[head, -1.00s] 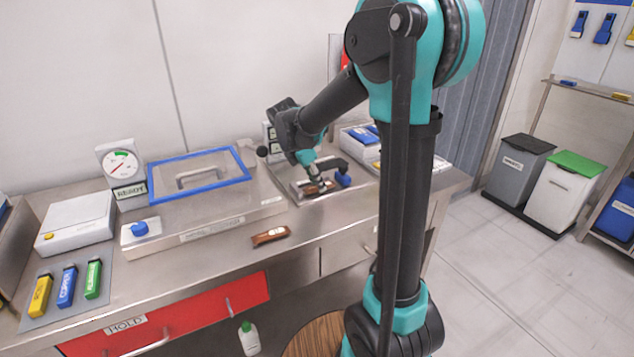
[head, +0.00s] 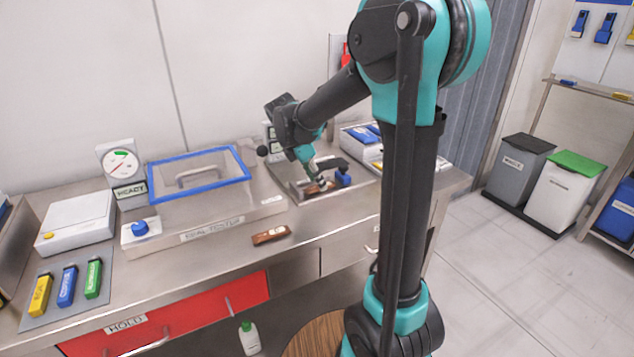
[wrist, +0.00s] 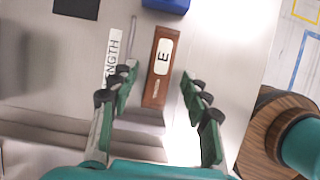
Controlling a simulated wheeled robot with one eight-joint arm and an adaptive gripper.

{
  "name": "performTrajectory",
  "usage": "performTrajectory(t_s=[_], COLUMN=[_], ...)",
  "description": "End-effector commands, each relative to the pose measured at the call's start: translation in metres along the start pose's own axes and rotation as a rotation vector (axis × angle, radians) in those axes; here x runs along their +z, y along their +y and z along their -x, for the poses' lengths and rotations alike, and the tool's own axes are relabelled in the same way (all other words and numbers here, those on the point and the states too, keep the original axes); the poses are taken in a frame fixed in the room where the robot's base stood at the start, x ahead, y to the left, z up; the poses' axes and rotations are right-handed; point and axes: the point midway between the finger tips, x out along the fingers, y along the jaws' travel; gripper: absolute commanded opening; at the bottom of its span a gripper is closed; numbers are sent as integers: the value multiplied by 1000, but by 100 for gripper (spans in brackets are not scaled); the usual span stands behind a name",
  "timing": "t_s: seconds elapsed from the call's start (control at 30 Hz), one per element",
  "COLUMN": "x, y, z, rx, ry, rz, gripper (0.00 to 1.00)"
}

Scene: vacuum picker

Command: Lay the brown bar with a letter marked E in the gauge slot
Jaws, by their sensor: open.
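The brown bar marked E (wrist: 158,85) lies flat in the wrist view, its letter on a white label. It also shows in the head view (head: 314,189), on the metal gauge plate (head: 303,199) under my gripper, in line with a blue block (head: 344,180). The blue block is at the bar's far end in the wrist view (wrist: 166,4). My gripper (wrist: 157,88) is open, with a finger on each side of the bar and clear gaps to both. It also shows in the head view (head: 318,180). I cannot tell how deep the bar sits in the slot.
Another brown bar (head: 270,235) with a white label lies near the bench's front edge. A steel box with a blue-framed lid (head: 208,208) stands left of the gauge. Yellow, blue and green bars (head: 67,285) lie on a grey mat at the left.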

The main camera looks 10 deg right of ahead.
Motion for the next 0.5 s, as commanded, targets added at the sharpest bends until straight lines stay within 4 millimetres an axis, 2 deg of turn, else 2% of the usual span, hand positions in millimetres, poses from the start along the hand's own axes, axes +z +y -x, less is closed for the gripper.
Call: performTrajectory(t_s=[0.3, 0.5], x=[-1, 0], y=[0, 0], z=[65, 95], rx=[0, 0], ry=[0, 0], rz=[3, 1], gripper=[47, 47])
